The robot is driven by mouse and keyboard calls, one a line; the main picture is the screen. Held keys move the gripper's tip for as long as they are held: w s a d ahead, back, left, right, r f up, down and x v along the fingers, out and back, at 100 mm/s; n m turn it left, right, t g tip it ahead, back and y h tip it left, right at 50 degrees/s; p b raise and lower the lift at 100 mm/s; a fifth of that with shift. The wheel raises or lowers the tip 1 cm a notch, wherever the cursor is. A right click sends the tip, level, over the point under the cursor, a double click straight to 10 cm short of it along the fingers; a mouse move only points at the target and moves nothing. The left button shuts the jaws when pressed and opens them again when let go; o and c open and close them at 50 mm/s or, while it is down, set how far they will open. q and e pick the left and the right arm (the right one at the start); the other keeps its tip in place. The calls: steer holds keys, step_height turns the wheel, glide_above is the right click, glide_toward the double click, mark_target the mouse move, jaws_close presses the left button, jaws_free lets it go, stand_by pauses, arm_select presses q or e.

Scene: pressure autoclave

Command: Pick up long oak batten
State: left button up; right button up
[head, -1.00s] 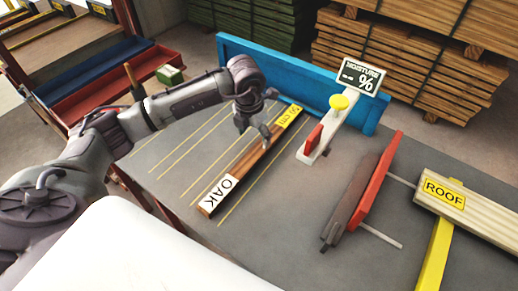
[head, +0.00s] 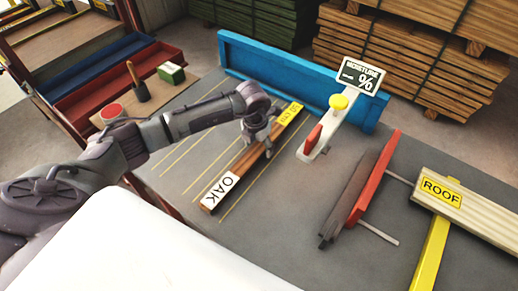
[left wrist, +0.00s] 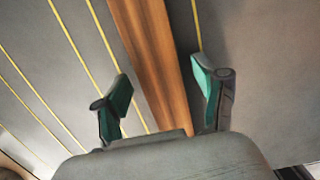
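The long oak batten (head: 238,168) lies flat on the grey table, slanting up to the right. It has a white OAK label at its near end and a yellow length label at its far end. My left gripper (head: 260,150) is over the far half of the batten in the head view. In the left wrist view, the gripper (left wrist: 163,85) has its green-padded fingers apart, one on each side of the brown batten (left wrist: 150,35). A gap shows between the batten and each finger. My right gripper is in neither view.
A moisture meter stand (head: 322,135) with a yellow knob is right of the batten. A blue rail (head: 290,75) runs along the back. A dark bar (head: 346,198) lies by a red fence (head: 374,178). A ROOF-labelled beam (head: 480,215) is at right.

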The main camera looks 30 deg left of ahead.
arm_select(q)
jaws_close()
steer(key=shift+w, duration=0.1)
